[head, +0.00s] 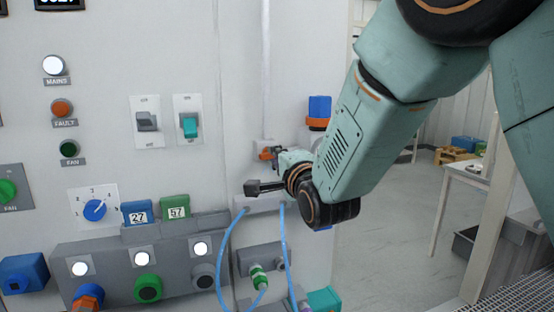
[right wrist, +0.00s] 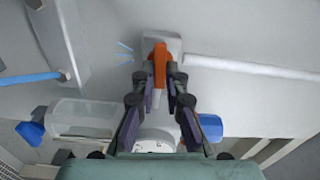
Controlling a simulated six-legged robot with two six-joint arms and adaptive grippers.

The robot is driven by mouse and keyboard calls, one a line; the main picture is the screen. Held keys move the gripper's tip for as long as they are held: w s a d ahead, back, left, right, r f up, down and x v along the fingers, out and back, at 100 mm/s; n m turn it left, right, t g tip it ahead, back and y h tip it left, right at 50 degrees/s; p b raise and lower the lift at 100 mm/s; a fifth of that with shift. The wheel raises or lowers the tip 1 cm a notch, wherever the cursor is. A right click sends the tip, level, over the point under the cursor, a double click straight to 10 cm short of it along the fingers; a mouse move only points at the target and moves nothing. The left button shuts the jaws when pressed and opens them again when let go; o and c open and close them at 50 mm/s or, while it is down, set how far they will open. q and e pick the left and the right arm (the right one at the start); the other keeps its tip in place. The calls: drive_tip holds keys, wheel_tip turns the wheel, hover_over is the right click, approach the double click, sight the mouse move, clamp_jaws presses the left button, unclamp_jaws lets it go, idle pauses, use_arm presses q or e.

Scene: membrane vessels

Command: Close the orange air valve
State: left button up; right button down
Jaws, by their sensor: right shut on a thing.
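The orange air valve (head: 265,153) is a small lever on a light grey block on the wall panel, at the foot of a thin vertical pipe. In the right wrist view its orange handle (right wrist: 159,55) lies between the two fingertips. My right gripper (head: 277,155) reaches it from the right in the head view, and its fingers (right wrist: 161,75) are shut on the handle. The fingers and wrist hide part of the valve in the head view. My left gripper is not in view.
A blue-capped cylinder (head: 319,110) is mounted just right of the valve. Blue hoses (head: 219,262) loop below my wrist. Switches, lamps and a blue selector knob (head: 95,210) cover the panel at left. Open floor (head: 385,245) and a table (head: 462,175) lie at right.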

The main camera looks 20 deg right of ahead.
drive_tip(key=shift+m, duration=0.6)
drive_tip(key=c, duration=1.4)
unclamp_jaws()
drive_tip(key=s, duration=1.2)
drive_tip(key=shift+d, duration=0.15)
